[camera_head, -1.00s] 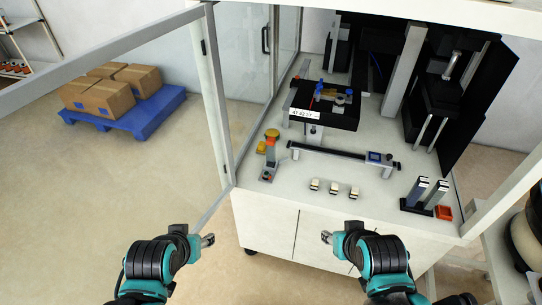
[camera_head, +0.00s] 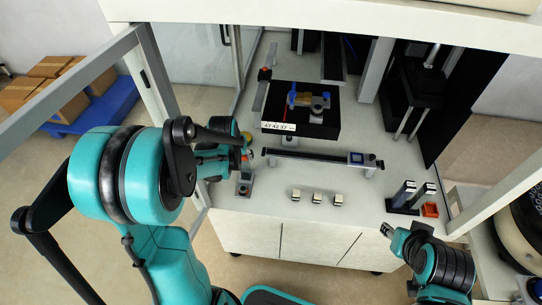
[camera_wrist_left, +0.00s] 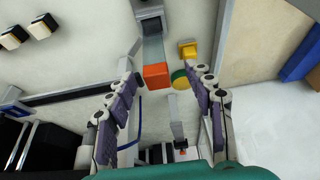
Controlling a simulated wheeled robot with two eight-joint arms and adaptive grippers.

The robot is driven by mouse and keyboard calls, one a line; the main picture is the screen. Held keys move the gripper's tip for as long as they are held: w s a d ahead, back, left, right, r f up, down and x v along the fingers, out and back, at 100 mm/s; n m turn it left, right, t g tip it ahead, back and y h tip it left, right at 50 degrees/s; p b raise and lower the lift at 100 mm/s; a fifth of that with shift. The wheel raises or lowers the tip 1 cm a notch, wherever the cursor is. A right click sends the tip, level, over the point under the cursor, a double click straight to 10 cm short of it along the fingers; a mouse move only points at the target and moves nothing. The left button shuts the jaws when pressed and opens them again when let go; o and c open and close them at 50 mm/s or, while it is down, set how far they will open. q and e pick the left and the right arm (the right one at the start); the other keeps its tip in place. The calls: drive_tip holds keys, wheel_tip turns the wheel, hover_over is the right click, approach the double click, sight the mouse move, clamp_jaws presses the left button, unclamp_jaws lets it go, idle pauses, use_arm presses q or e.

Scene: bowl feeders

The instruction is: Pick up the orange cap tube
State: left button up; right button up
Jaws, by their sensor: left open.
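The orange cap tube (camera_wrist_left: 156,76) shows in the left wrist view as an orange block-like cap on a grey body, which stands on a small grey stand (camera_wrist_left: 149,12). In the head view my left arm mostly hides the tube; the stand (camera_head: 243,186) shows at the left front of the work surface. My left gripper (camera_wrist_left: 163,69) is open, with one finger on each side of the orange cap and visible gaps to both. It also shows in the head view (camera_head: 246,155). My right gripper (camera_head: 387,230) is at the lower right, in front of the bench; its jaw opening is unclear.
A yellow part (camera_wrist_left: 188,49) and a yellow-green knob (camera_wrist_left: 180,77) sit close to the right finger. A dark bar (camera_head: 318,158) and several small white blocks (camera_head: 317,198) lie to the right. A black rack with an orange block (camera_head: 430,210) stands at the right front.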

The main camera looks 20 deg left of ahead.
sight(245, 166)
use_arm(q)
drive_tip(key=b+x, duration=0.1)
drive_tip(key=x, duration=0.2)
drive_tip(key=w+b+x, duration=0.1)
drive_tip(key=b+x, duration=0.1)
drive_tip(key=x, duration=0.2)
drive_tip(key=shift+w+d, duration=0.2)
drive_tip(key=shift+w, duration=0.05)
drive_tip(key=shift+w+f+b, duration=0.2)
drive_tip(key=shift+f+b, duration=0.1)
drive_tip(key=shift+f, duration=0.15)
drive_tip(key=shift+r, duration=0.1)
clamp_jaws()
